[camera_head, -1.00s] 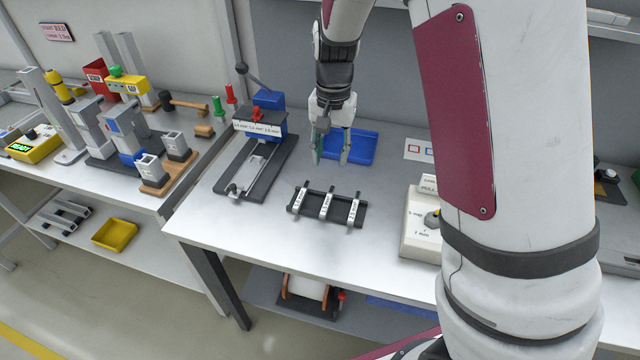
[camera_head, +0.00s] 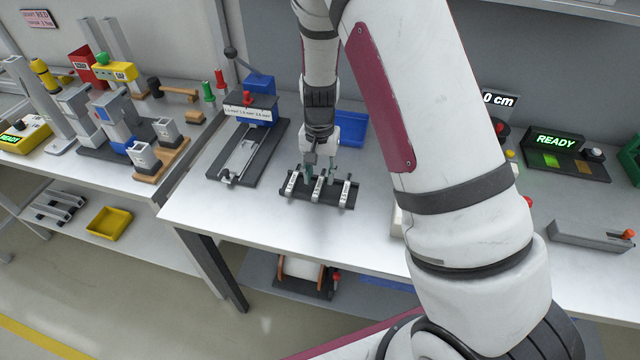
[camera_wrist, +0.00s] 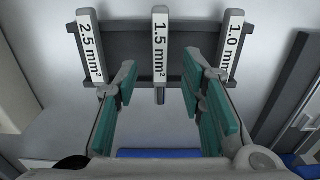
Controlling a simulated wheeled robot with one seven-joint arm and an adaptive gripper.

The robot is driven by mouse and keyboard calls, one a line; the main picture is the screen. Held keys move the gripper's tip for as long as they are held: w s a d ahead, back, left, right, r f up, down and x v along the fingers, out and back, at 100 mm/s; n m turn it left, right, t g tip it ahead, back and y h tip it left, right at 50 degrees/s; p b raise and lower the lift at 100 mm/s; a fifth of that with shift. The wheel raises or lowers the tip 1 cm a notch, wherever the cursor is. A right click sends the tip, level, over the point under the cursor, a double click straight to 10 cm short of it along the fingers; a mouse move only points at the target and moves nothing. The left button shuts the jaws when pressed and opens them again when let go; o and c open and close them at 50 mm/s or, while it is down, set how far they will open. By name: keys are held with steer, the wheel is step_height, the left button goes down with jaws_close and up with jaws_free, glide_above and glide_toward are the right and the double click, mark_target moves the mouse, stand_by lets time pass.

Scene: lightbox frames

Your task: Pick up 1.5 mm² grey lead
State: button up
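A dark rack (camera_head: 303,195) lies on the white table and holds three white-labelled pieces side by side. In the wrist view the middle piece, marked 1.5 mm² (camera_wrist: 160,42), stands between the pieces marked 2.5 mm² (camera_wrist: 90,45) and 1.0 mm² (camera_wrist: 231,46). No separate grey wire can be made out. My gripper (camera_wrist: 160,88) is open, its teal-padded fingers on either side of the middle piece's line, with a gap on each side. In the head view my gripper (camera_head: 320,169) is low at the rack's far edge. Contact cannot be told.
A press-like fixture (camera_head: 245,145) with a blue block stands left of the rack. A blue tray (camera_head: 352,129) lies behind it. My arm covers much of the table to the right, where a READY display (camera_head: 556,141) shows. The table's front strip is clear.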

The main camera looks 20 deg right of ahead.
mark_target(319, 185)
steer(key=shift+f, duration=1.1)
jaws_close()
